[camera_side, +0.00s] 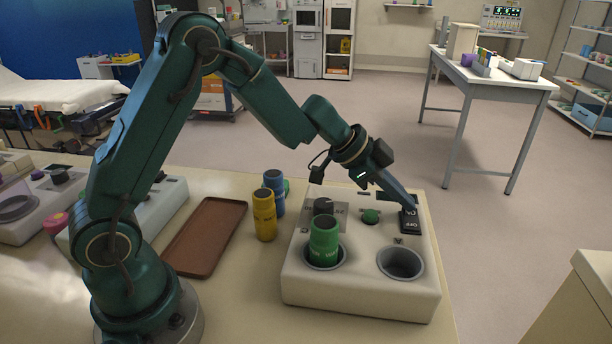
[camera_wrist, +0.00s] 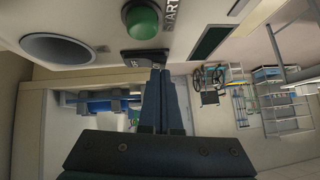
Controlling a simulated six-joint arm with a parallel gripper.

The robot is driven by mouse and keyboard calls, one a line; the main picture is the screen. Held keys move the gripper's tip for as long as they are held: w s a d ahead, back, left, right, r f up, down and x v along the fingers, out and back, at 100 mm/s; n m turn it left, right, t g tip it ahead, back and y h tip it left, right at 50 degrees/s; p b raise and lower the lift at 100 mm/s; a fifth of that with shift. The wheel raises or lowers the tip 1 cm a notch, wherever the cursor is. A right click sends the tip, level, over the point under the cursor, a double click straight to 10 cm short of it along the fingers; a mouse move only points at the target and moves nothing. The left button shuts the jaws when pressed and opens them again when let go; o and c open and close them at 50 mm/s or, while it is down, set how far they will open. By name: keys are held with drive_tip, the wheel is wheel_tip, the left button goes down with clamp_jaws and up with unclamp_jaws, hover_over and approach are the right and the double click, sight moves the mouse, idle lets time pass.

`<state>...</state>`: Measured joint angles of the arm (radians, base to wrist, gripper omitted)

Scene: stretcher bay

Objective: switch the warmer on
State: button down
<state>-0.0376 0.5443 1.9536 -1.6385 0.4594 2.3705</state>
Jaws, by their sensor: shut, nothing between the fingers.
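The warmer (camera_side: 345,290) is a white box on the bench in the side view. A black rocker switch (camera_side: 409,221) marked ON and OFF is on its right side, and it also shows in the wrist view (camera_wrist: 146,58). My gripper (camera_side: 412,204) is shut and empty, slanting down with its fingertips at the ON end of the switch. In the wrist view its fingertips (camera_wrist: 160,72) are right by the switch and hide part of it. I cannot tell whether they touch it or which half is pressed. A green START button (camera_wrist: 141,19) is beside the switch.
A green bottle (camera_side: 323,237) stands in the warmer's left well; the right well (camera_side: 401,262) is empty. A dark knob (camera_side: 323,206) is behind the bottle. Yellow (camera_side: 264,215) and blue (camera_side: 275,190) bottles and a brown tray (camera_side: 206,236) are to the left. The display (camera_wrist: 213,43) looks dark.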

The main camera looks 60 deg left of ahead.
drive_tip(key=shift+w+a+f+g+h, duration=0.2)
drive_tip(key=shift+f+g+h, duration=0.1)
drive_tip(key=shift+f, duration=0.1)
drive_tip(key=shift+d+r, duration=0.1)
drive_tip(key=shift+s+d, duration=0.1)
drive_tip(key=shift+s+d+r, duration=0.3)
drive_tip(key=shift+s+d, duration=0.15)
drive_tip(key=shift+s, duration=0.05)
drive_tip(key=shift+r, duration=0.1)
idle(0.3)
